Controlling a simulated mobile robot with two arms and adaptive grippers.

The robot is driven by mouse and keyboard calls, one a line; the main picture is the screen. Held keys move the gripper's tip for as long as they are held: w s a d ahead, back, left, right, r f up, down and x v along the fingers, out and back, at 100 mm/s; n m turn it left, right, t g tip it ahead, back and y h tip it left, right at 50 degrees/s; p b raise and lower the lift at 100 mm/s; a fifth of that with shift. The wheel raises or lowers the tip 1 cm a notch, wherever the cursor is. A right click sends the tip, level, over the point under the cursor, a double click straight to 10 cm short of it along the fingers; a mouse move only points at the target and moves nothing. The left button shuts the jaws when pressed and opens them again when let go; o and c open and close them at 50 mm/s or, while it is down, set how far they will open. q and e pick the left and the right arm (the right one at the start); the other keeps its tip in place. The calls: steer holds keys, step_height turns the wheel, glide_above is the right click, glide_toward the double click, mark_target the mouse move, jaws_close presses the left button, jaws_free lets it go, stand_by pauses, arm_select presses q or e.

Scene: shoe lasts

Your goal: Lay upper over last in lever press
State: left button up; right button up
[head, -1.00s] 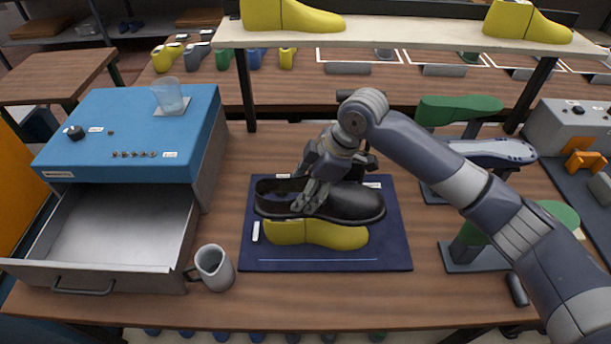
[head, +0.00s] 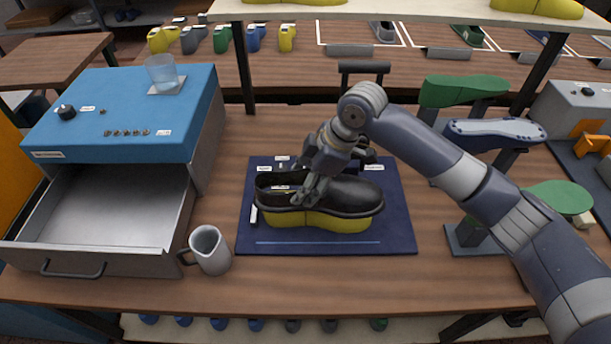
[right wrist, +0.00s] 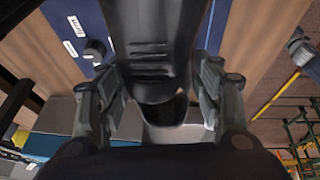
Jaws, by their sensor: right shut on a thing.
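The black shoe upper (head: 345,196) is in the middle of the head view, over the yellow last (head: 325,219). Only the lower part of the last shows, below the upper's near edge; the rest is hidden. I cannot tell whether the upper touches the last. My right gripper (head: 308,188) is shut on the upper near its opening. In the right wrist view the upper (right wrist: 152,50) is between the fingers (right wrist: 158,98). The last is on the dark blue base (head: 385,236), with a dark lever handle (head: 364,67) behind it. My left gripper is not in view.
A grey mug (head: 209,250) and an open drawer (head: 105,225) under a blue-topped box (head: 125,115) are at left. A shelf (head: 420,11) crosses above the back. The front strip of table is clear.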

steer(key=shift+f+b, duration=1.2)
steer(key=shift+f, duration=2.55)
steer(key=shift+f, duration=0.6)
steer(key=o, duration=1.2)
steer(key=v, duration=1.2)
